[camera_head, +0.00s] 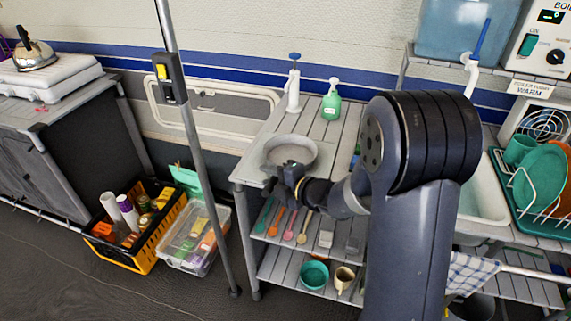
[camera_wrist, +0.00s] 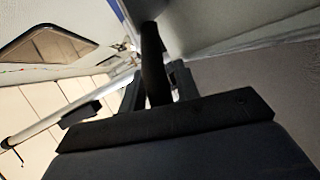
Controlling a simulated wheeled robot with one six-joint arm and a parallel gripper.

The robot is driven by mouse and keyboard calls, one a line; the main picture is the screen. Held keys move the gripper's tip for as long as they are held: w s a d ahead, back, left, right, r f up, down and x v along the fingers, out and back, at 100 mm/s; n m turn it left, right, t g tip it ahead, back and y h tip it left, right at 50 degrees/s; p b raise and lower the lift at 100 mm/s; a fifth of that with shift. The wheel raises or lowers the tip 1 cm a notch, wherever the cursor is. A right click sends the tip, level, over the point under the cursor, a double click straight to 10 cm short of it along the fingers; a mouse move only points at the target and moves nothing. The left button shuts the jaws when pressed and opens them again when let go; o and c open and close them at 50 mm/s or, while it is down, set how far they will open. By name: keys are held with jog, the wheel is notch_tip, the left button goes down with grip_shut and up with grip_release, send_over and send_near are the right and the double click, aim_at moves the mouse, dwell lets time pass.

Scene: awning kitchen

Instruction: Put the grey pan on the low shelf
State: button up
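The grey pan (camera_head: 290,151) is round and shallow, near the left end of the slatted counter top in the head view. I cannot tell whether it rests on the top or hangs just above it. My gripper (camera_head: 287,180) is at the pan's near side, where the handle is. In the wrist view the dark handle (camera_wrist: 152,55) runs between my two fingers (camera_wrist: 157,88). I cannot tell whether they press on it. The low shelf (camera_head: 277,264) is under the counter, with a green bowl (camera_head: 314,274) and a beige mug (camera_head: 344,278) on it.
A middle shelf holds several coloured utensils (camera_head: 288,225). A soap bottle (camera_head: 331,100) and a white pump bottle (camera_head: 293,88) stand behind the pan. A grey pole (camera_head: 203,170) rises left of the counter. Crates (camera_head: 137,262) stand on the floor. The low shelf's left end looks clear.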

jog(key=shift+c, duration=0.5)
grip_shut()
jog(key=shift+r, duration=0.15)
